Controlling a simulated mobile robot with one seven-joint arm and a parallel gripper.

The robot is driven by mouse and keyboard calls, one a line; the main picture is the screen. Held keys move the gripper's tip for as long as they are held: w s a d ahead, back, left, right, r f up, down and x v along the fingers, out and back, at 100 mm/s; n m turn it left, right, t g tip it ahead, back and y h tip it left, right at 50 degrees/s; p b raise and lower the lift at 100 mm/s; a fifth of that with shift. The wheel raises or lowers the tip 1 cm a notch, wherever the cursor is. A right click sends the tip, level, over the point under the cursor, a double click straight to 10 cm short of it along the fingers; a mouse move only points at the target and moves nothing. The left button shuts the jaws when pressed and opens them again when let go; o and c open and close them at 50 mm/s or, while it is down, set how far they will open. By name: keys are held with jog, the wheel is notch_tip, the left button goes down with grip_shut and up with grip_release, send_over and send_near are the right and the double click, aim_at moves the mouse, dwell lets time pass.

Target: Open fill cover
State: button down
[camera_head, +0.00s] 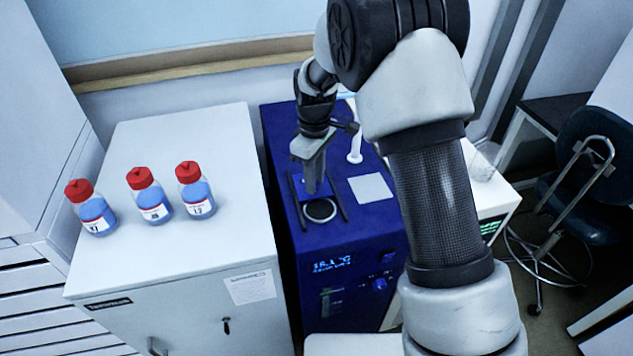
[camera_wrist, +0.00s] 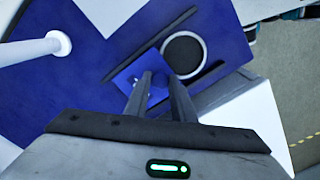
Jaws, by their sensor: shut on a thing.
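The fill cover (camera_wrist: 128,74) is a small blue square plate between two dark rails on top of the blue machine (camera_head: 349,227). It also shows in the head view (camera_head: 300,183), partly behind my gripper. My gripper (camera_head: 312,190) points down at the cover, and its fingertips also show in the wrist view (camera_wrist: 160,80). The fingers are shut on the cover's small grip, which they mostly hide. A round dark opening with a white ring (camera_head: 320,210) lies beside the cover, towards the machine's front. In the wrist view the opening (camera_wrist: 184,55) is largely uncovered.
A white post (camera_head: 355,150) stands behind and right of the cover. A white square (camera_head: 371,187) lies right of the rails. Several red-capped bottles, one in the middle (camera_head: 150,197), stand on the white cabinet (camera_head: 200,135) to the left. A chair (camera_head: 590,150) is at far right.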

jog(key=shift+s, duration=0.1)
jog(key=c, duration=1.5)
grip_release()
jog(key=shift+r, duration=0.1)
notch_tip(320, 180, up, 17)
jog(key=shift+r+p, duration=0.15)
jog(key=shift+p, duration=0.7)
